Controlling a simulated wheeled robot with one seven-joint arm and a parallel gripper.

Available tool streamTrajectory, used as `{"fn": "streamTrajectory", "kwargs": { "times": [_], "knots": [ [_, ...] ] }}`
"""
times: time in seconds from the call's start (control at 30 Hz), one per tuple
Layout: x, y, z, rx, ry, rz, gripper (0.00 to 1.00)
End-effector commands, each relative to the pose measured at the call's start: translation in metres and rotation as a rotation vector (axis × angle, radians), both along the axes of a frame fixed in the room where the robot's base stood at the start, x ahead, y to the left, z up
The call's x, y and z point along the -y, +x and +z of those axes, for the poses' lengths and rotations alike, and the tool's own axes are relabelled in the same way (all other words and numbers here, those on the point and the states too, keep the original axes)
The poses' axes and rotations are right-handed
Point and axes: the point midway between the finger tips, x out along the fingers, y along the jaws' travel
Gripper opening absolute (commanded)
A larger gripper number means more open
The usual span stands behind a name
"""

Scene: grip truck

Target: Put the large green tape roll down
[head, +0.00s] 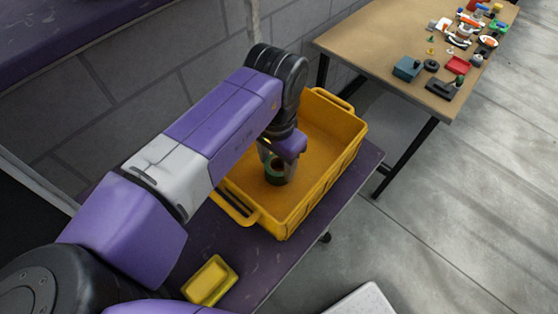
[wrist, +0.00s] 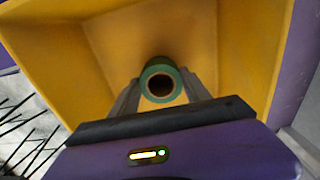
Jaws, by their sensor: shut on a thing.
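The large green tape roll (wrist: 162,68) is between the two fingers of my gripper (wrist: 160,90) in the wrist view, its brown core facing the camera. In the head view the roll (head: 270,172) shows as a dark green ring within the yellow crate's outline, under my gripper (head: 277,168). My gripper is shut on the roll. The yellow crate (head: 318,183) stands on the purple table, its inner floor otherwise bare where I can see it. I cannot tell whether the roll touches the crate floor. My arm hides part of the crate's left side.
A wooden table (head: 375,45) at the back right holds several small items, including a blue-grey box (head: 407,68). A grey block wall (head: 150,65) stands behind.

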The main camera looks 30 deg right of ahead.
Motion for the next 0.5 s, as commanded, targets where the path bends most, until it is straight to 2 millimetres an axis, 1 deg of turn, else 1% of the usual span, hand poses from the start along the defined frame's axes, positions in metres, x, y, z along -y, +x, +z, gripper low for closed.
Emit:
{"fn": "streamTrajectory", "kwargs": {
  "times": [0.23, 0.37, 0.4, 0.47, 0.5],
  "knots": [
    [-0.0005, -0.0001, 0.0006, 0.001, 0.000, 0.000, 0.11],
    [-0.0004, 0.0000, -0.0029, 0.001, -0.001, 0.001, 0.11],
    [-0.0006, 0.0001, -0.0024, 0.001, 0.000, 0.000, 0.61],
    [-0.0006, 0.0001, -0.0023, 0.001, 0.000, 0.000, 0.73],
    [-0.0007, 0.0001, -0.0023, 0.001, 0.000, 0.000, 0.77]
  ]
}}
